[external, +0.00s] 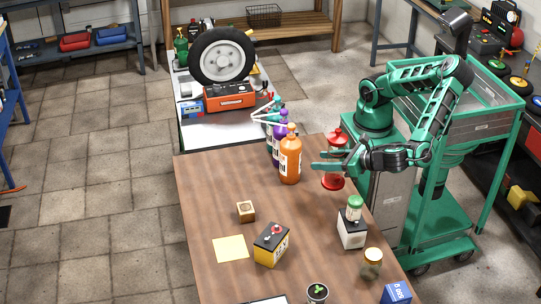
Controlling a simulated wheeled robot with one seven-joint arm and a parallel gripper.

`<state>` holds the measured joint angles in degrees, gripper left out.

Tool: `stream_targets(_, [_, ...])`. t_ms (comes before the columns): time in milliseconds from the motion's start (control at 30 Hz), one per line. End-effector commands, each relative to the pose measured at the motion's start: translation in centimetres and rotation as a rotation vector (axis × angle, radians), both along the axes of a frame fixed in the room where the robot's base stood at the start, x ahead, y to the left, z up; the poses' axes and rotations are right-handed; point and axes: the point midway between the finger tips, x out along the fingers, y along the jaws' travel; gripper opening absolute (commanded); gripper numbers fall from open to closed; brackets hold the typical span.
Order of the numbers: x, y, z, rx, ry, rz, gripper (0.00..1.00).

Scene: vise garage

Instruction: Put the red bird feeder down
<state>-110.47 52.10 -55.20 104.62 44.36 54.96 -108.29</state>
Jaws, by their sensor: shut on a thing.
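The red bird feeder (334,180) is upright at the right edge of the brown table (205,205), with a red top and a red base. My gripper (322,160) comes in from the right and is shut on the feeder around its middle. The fingers hide part of the feeder's body. I cannot tell whether its base touches the table or hangs just above it.
An orange bottle (290,158) and purple bottles stand left of the feeder. A white box with a green-lidded jar (354,208), a glass jar (371,264) and a yellow-black battery (271,246) stand nearer. A yellow sheet (230,249) and small wooden block (245,211) lie left.

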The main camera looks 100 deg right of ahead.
Motion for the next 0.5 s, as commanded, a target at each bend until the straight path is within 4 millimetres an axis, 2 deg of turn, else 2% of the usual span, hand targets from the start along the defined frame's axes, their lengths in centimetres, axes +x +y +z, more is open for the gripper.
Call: stream_targets(500, [0.1, 0.0, -5.5, -0.002, 0.001, 0.001, 0.12])
